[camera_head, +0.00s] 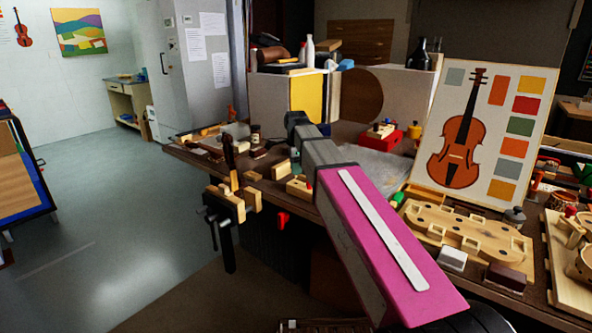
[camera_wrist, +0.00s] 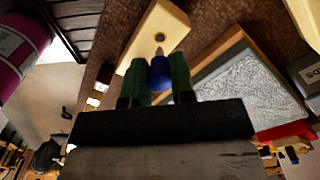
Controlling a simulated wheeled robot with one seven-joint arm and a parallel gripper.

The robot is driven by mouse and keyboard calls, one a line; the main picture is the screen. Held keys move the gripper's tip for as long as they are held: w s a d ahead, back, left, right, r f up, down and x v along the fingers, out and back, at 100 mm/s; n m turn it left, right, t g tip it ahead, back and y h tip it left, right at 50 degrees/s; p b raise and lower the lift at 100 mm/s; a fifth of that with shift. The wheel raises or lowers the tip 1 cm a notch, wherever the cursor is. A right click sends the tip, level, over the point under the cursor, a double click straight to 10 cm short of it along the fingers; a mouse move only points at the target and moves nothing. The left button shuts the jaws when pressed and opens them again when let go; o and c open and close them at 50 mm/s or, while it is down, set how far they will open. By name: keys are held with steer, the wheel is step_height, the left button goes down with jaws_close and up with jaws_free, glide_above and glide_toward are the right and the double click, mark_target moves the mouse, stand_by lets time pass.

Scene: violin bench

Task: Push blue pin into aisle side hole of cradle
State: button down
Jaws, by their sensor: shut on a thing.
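My gripper (camera_wrist: 160,84) is shut on the blue pin (camera_wrist: 160,75), held between two dark green fingers in the wrist view. The pin's pale tip points at a light wooden block, which looks like the cradle (camera_wrist: 150,30). One dark round hole (camera_wrist: 160,37) shows in the block, just beyond the tip. The tip appears short of the hole; whether it touches the wood I cannot tell. In the head view a small wooden block (camera_head: 298,188), likely the same cradle, sits near the bench edge below my wrist. The pin is hidden there.
In the wrist view, a grey textured slab in a wooden frame (camera_wrist: 250,85) lies close to the right, with a red object (camera_wrist: 285,131) beyond. In the head view, a wooden vise (camera_head: 232,200) is left of the block. A violin board (camera_head: 485,130) stands at right.

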steer(key=shift+r, duration=3.2)
